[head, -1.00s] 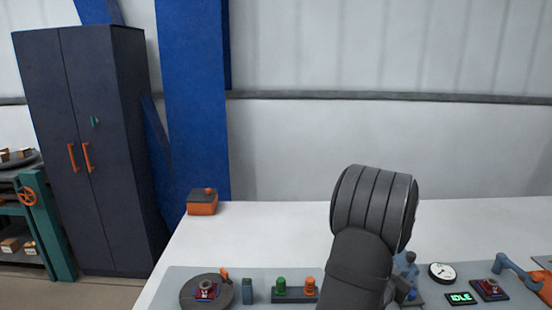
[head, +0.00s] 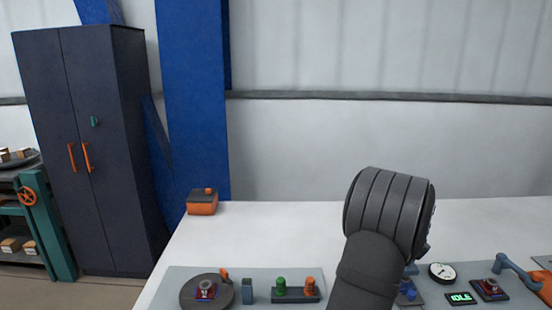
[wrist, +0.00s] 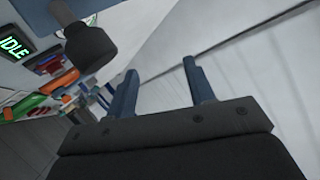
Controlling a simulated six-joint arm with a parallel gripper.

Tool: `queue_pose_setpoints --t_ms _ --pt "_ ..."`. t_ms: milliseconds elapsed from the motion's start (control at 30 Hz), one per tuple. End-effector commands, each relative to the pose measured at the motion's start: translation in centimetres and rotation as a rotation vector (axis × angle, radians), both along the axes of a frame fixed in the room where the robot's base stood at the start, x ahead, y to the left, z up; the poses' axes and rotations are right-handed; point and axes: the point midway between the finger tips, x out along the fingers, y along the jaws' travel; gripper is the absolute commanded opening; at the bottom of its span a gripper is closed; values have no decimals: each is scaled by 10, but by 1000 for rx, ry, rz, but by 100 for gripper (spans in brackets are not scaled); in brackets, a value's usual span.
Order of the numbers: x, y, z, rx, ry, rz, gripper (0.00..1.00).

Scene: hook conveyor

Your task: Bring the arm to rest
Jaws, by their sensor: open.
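My gripper (wrist: 163,92) shows in the wrist view, with two blue-grey fingers standing apart and nothing between them. Beyond the fingers is a pale surface with a dark line across it. In the head view my dark grey arm rises at the right of centre over the white table (head: 270,230). My gripper is hidden or not clear there. The arm covers part of the bench equipment behind it.
A round turntable (head: 190,290) and a stand with green and orange knobs (head: 295,294) are left of my arm. A gauge (head: 441,271) and a display reading IDLE (head: 461,298) are at right. An orange box (head: 202,203) sits at the back left. The table's back middle is clear.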

Motion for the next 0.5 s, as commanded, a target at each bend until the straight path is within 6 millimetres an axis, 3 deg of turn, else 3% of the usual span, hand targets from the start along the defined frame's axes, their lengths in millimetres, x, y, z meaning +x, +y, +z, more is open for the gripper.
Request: queue_pose_setpoints --t_ms 500 --pt "10 -4 2 58 20 9 49"
